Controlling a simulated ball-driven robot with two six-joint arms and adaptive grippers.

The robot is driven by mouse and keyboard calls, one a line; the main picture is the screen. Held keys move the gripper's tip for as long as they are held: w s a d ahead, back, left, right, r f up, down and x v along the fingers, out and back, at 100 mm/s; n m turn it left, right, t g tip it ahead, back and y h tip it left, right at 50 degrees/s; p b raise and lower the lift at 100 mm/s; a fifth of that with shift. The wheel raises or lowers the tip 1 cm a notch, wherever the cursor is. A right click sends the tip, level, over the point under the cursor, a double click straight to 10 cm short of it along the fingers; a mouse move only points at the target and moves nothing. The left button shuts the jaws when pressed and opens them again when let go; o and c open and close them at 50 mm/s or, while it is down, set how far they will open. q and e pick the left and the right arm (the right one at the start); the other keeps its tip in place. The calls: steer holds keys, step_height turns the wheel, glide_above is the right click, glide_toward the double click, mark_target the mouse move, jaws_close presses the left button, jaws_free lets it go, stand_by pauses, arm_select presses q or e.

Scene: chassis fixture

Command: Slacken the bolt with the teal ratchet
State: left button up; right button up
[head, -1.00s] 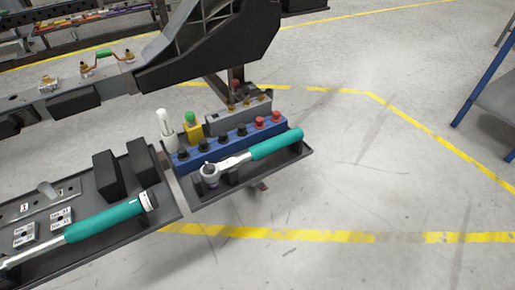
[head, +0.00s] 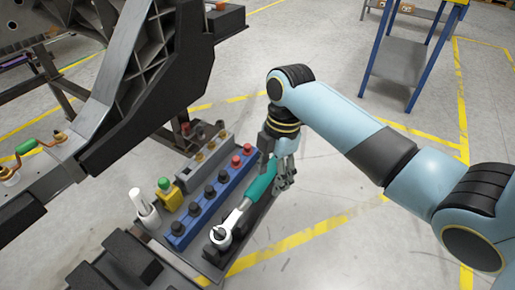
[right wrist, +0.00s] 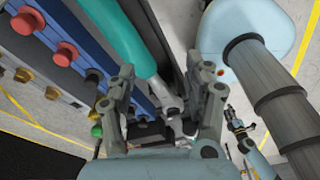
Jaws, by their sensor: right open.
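The teal ratchet (head: 261,181) lies in the narrow dark tray beside the blue socket rail, its round metal head (head: 220,237) toward the near end. My right gripper (head: 284,180) is at the far end of the teal handle. In the right wrist view my right gripper (right wrist: 165,75) is open, with the ratchet's handle (right wrist: 118,38) running at its left finger and between the fingers. A small arm end, probably my left gripper (right wrist: 236,122), shows at the right of that view, too small to read. I cannot make out which bolt is meant.
The blue rail (head: 208,207) holds several black and red sockets. A yellow block with a green knob (head: 168,194) and a white bottle (head: 143,207) stand left of it. The dark chassis beam (head: 165,75) rises behind. Floor to the right is open up to a blue-legged shelf (head: 400,60).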

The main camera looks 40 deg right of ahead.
mark_target(257, 183)
steer(key=w+n, duration=0.1)
steer(key=w+r+n, duration=0.1)
steer(key=w+n, duration=0.1)
steer(key=shift+w+d+r+n+g+y, duration=0.2)
steer(key=shift+w+r+n+g+y, duration=0.1)
steer(key=shift+r+n, duration=0.1)
steer(key=shift+w+n, duration=0.25)
steer(key=shift+n, duration=0.05)
steer(key=shift+w, duration=0.1)
steer(key=shift+a+f+b, duration=0.2)
steer(key=shift+f+b, duration=0.4)
steer(key=shift+b, duration=0.05)
steer(key=b+x, duration=0.6)
steer(key=x, duration=0.2)
steer(key=shift+r, duration=0.1)
steer(key=shift+a+f, duration=0.15)
steer(key=shift+f, duration=0.25)
steer(key=shift+c, duration=0.3)
jaws_close()
steer(key=shift+r, duration=0.1)
